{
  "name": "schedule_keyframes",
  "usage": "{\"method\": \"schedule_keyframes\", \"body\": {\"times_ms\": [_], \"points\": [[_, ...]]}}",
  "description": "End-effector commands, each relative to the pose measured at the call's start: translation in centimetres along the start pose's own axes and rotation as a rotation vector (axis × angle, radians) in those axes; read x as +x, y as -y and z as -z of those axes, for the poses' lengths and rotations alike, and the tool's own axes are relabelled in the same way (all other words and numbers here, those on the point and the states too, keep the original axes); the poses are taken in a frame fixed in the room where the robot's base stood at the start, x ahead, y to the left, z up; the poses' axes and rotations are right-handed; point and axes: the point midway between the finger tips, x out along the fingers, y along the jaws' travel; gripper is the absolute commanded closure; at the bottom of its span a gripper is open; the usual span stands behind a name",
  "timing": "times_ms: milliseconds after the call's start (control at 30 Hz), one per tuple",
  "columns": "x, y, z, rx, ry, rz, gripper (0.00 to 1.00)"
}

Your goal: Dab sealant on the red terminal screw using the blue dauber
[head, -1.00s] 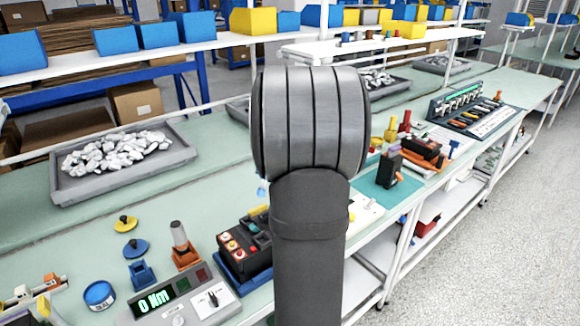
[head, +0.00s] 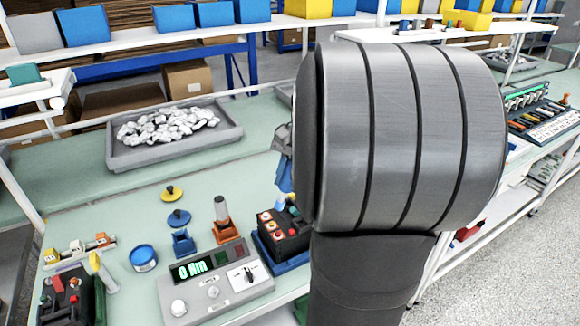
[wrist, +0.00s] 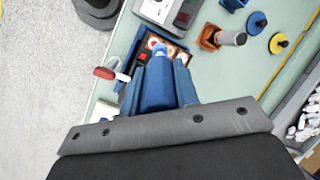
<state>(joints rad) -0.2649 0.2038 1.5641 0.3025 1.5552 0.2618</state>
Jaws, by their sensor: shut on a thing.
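My gripper (wrist: 158,88) is shut on the blue dauber, whose light-blue tip (wrist: 160,50) shows past the blue fingers in the wrist view. The block sits on a blue base and carries several coloured round terminals. In the wrist view the tip overlaps the terminals, and a red patch (wrist: 142,57) lies just left of it. I cannot tell whether the tip touches a terminal. My arm hides part of the block in the head view.
A grey torque tester (head: 215,290) stands left of the block. Behind it are an empty blue stand (head: 183,243), an orange stand (head: 227,232) with a grey cylinder, blue and yellow discs, and a blue tin (head: 143,257).

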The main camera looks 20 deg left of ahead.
Motion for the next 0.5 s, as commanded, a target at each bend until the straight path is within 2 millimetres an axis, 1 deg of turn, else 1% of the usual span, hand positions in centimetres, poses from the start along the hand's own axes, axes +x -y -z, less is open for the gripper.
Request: {"method": "schedule_keyframes", "body": {"times_ms": [100,200,433,500], "points": [[0.59,-0.15,0.17,0.0,0.0,0.0,0.94],[0.77,-0.2,0.23,0.0,-0.001,0.0,0.94],[0.77,-0.2,0.24,0.0,-0.001,0.0,0.94],[0.39,-0.1,0.15,-0.001,-0.002,0.001,0.94]]}}
